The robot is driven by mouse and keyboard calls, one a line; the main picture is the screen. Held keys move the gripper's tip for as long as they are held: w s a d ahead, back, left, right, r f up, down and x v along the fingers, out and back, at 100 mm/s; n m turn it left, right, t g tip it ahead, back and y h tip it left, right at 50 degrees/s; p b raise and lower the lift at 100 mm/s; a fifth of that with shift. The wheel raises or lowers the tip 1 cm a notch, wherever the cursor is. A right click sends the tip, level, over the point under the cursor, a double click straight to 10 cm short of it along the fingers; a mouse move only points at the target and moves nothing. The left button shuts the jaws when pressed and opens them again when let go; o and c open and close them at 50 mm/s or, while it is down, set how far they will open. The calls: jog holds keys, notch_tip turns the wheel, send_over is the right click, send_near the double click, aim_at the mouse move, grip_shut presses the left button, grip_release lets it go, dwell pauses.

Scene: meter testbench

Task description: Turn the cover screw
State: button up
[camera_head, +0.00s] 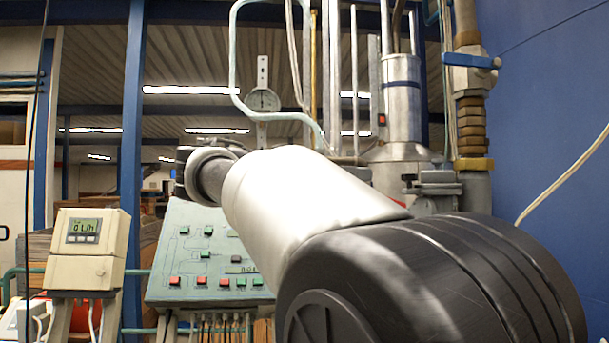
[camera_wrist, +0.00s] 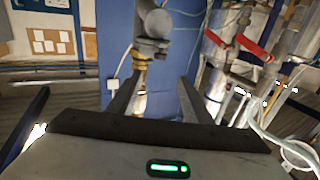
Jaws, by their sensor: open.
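I cannot make out a cover screw for certain in either view. My gripper (camera_wrist: 160,77) shows in the wrist view with its two dark fingers apart and nothing between them. A grey pipe fitting (camera_wrist: 151,45) with a brass part below it appears beyond the fingertips, apart from them as far as I can tell. In the head view my white and black arm fills the middle and right foreground, and my gripper is not visible there.
A green control panel (camera_head: 188,262) with red and green buttons stands right of the meter. Behind my arm are a metal cylinder (camera_head: 402,105), vertical pipes and a blue-handled valve (camera_head: 472,61). Red valve handles (camera_wrist: 253,48) show at right in the wrist view.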

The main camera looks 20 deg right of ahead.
aim_at(405, 176)
jog(key=p+x, duration=0.1)
jog(key=x, duration=1.5)
jog(key=shift+d+p, duration=0.1)
jog(key=shift+p, duration=0.25)
